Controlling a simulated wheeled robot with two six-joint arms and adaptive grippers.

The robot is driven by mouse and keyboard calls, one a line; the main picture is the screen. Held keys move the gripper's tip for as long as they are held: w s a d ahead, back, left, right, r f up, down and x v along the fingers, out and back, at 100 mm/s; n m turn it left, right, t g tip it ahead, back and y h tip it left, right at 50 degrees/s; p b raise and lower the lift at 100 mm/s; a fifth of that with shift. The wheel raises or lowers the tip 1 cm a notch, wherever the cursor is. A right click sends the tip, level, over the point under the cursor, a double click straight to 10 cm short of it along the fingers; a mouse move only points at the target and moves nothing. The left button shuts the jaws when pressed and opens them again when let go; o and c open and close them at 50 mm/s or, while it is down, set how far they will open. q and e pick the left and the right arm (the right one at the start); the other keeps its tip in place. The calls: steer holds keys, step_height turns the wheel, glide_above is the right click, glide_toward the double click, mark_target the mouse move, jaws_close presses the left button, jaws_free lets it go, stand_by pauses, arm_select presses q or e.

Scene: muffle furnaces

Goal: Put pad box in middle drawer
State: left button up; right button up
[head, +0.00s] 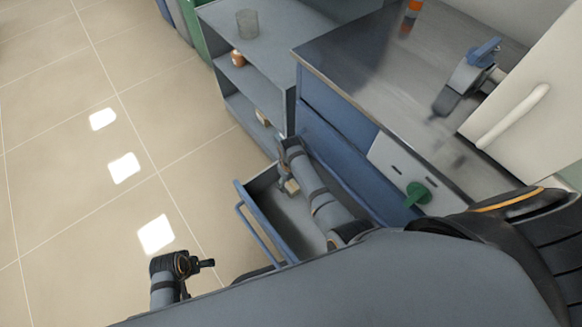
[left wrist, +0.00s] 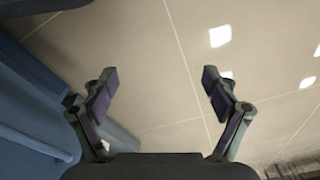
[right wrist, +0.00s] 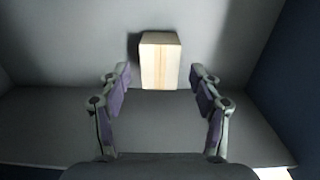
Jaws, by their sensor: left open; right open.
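My left gripper (left wrist: 157,82) is open and empty over the floor, away from the drawer.
The drawer pulls out from a blue cabinet under a steel worktop (head: 350,50). A grey shelf unit (head: 285,35) with a glass beaker (head: 247,23) stands behind it. A green handle (head: 417,193) and a white furnace (head: 535,95) are to the right. Floor is clear at left.

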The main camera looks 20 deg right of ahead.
mark_target(291, 185)
step_height(291, 185, up, 3)
steer(key=p, duration=0.3)
steer(key=shift+r, duration=0.15)
step_height(291, 185, up, 3)
steer(key=p, duration=0.3)
steer(key=shift+f, duration=0.2)
arm_select(q)
steer(key=s+a+f+p, duration=0.2)
steer(key=s+a+f, duration=0.1)
steer(key=s+f, duration=0.7)
steer(key=s, duration=0.4)
steer(key=shift+s+a+f+y+p, duration=0.25)
steer(key=shift+f+y+p, duration=0.05)
steer(key=shift+f, duration=0.1)
arm_select(e)
step_height(291, 185, up, 2)
steer(key=shift+r, duration=0.1)
